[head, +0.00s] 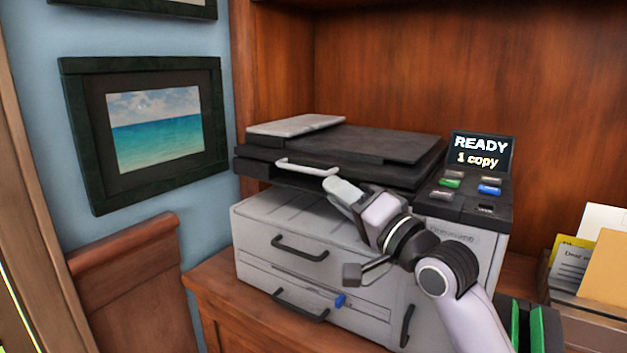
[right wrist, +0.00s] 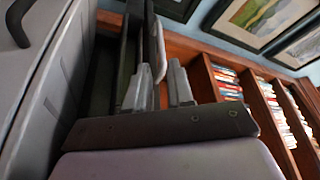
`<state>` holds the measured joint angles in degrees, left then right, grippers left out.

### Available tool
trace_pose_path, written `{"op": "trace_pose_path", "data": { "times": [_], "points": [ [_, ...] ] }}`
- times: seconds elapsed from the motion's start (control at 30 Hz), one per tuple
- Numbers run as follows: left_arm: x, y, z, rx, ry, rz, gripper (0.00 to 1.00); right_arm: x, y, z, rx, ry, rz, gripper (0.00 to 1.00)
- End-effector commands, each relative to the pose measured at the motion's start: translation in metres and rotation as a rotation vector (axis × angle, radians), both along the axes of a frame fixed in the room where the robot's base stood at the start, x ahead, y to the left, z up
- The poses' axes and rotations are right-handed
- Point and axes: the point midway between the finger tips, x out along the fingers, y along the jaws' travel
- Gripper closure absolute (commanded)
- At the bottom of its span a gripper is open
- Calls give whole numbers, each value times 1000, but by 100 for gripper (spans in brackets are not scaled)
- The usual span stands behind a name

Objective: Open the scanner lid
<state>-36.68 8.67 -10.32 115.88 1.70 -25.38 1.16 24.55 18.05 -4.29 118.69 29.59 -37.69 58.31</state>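The scanner lid (head: 350,145) is a dark flat slab on top of the grey printer, and it lies down flat. Its pale bar handle (head: 305,168) sticks out at the front edge. My right gripper (head: 343,190) is just at the right end of this handle. In the right wrist view the fingers of my right gripper (right wrist: 158,88) stand apart, with a gap between them. The end of the pale handle (right wrist: 159,50) shows between and just beyond the fingertips; I cannot tell whether they touch it. My left gripper is not in view.
The control panel (head: 465,190) with coloured buttons and a "READY 1 copy" screen (head: 482,152) stands right of the lid. Drawers with dark handles (head: 300,248) lie below. Papers (head: 590,260) stand at the right. The wooden bookcase wall (head: 450,65) rises close behind.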

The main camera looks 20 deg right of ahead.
Motion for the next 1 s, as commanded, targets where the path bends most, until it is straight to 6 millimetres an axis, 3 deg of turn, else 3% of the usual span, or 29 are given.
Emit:
{"op": "trace_pose_path", "data": {
  "times": [0.6,1.0],
  "points": [
    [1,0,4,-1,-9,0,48,60,21,16,7,-4,1,78],
    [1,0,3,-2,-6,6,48,65,23,17,4,-3,1,78]
  ]
}}
